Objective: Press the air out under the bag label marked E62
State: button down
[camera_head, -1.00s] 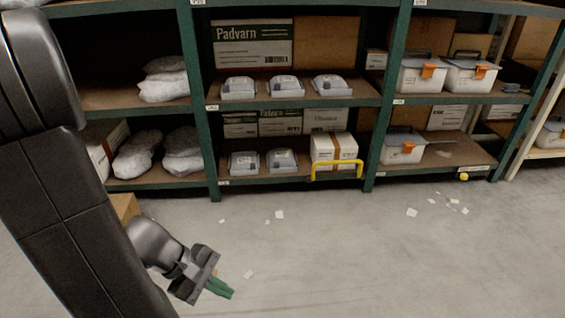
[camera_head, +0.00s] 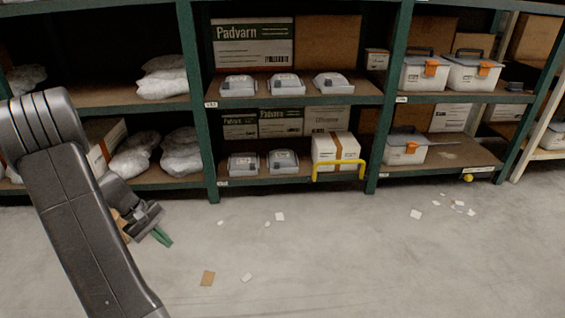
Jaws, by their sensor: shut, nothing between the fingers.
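Several pale plastic-wrapped bags sit on the left rack bay. Two stacked bags (camera_head: 163,78) are on the upper shelf and more bags (camera_head: 181,152) lie on the lower shelf. Another bag (camera_head: 26,78) shows at the far left, partly behind my arm. No label marked E62 can be read on any bag at this size. My gripper (camera_head: 163,237), with green fingertips, is shut and empty. It is low over the floor in front of the left bay, below the lower-shelf bags and apart from them.
A white box (camera_head: 107,146) stands on the lower left shelf beside the bags. A green rack post (camera_head: 200,150) parts the left bay from the middle one. A yellow rail (camera_head: 338,171) juts from the middle bay.

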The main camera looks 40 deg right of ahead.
jog(key=w+a+f+y+b, duration=0.1)
jog(key=w+a+f+b, duration=0.2)
jog(key=w+f, duration=0.4)
jog(key=w+a+f+t+y+b, duration=0.1)
jog(key=w+a+f+b, duration=0.2)
jog(key=w+f, duration=0.5)
jog(key=w+a+f+t+y+b, duration=0.1)
jog(key=w+a+f+y+b, duration=0.1)
jog(key=w+f, duration=0.6)
jog(key=w+a+b, duration=0.1)
jog(key=w+b, duration=0.1)
jog(key=w, duration=0.4)
jog(key=shift+w+a+f, duration=0.15)
jog(key=shift+w+f, duration=0.1)
jog(key=shift+w, duration=0.1)
